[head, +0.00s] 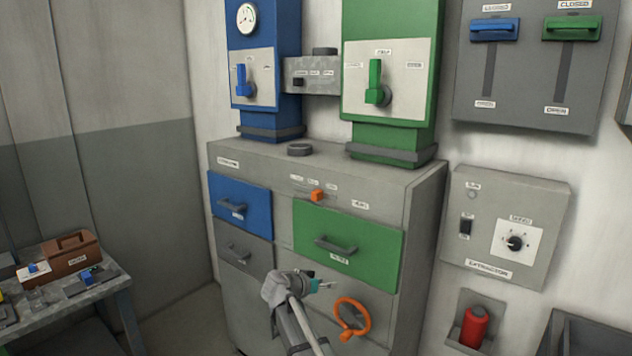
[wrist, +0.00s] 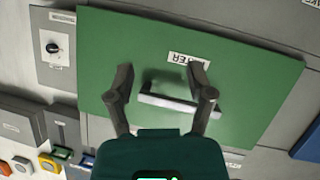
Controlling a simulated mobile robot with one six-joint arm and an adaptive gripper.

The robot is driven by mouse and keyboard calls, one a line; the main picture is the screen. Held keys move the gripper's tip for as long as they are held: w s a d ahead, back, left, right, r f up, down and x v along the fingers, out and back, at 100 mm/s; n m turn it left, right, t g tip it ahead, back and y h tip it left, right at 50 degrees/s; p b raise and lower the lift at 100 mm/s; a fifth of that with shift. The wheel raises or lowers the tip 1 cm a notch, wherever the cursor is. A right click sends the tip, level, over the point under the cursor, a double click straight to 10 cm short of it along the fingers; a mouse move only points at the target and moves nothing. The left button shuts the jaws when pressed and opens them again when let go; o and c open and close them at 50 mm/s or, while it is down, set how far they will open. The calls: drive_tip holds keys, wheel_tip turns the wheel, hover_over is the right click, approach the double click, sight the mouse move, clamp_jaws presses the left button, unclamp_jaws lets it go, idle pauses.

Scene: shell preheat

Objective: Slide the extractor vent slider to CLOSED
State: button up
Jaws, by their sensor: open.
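A grey panel (head: 523,75) on the wall at the upper right of the head view carries two vertical slots. The blue slider (head: 494,30) and green slider (head: 572,29) both sit at the top of their slots. The label above the green one reads CLOSED, the one below OPEN. I cannot read which slider belongs to the extractor. The sliders also show small at the lower left of the wrist view, green (wrist: 61,153) and blue (wrist: 87,160). My gripper (head: 323,286) is open and empty, in front of the green drawer, well left of and below the panel.
The green drawer (head: 375,245) with its bar handle (wrist: 180,103) fills the wrist view. An orange wheel (head: 352,318) is beside my gripper. The extractor box (head: 485,230) with switch and knob hangs below the slider panel, a red cylinder (head: 474,325) lower.

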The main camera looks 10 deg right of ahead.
sight(314, 194)
drive_tip(key=w+a+r+t+p, duration=0.1)
drive_tip(key=w+a+r+p, duration=0.2)
drive_tip(key=r, duration=0.4)
drive_tip(key=w+a+r+t+h+p, duration=0.1)
drive_tip(key=w+a+r+t+p, duration=0.1)
drive_tip(key=r+p, duration=0.3)
drive_tip(key=w+a+r+m+t+p, duration=0.1)
drive_tip(key=a+r+p, duration=0.4)
drive_tip(key=r, duration=0.5)
drive_tip(key=w+t, duration=0.1)
drive_tip(key=w, duration=0.1)
drive_tip(key=shift+w+h, duration=0.3)
drive_tip(key=shift+w, duration=0.1)
drive_tip(key=x, duration=1.3)
drive_tip(key=shift+w+d, duration=0.15)
drive_tip(key=shift+w, duration=0.15)
clamp_jaws()
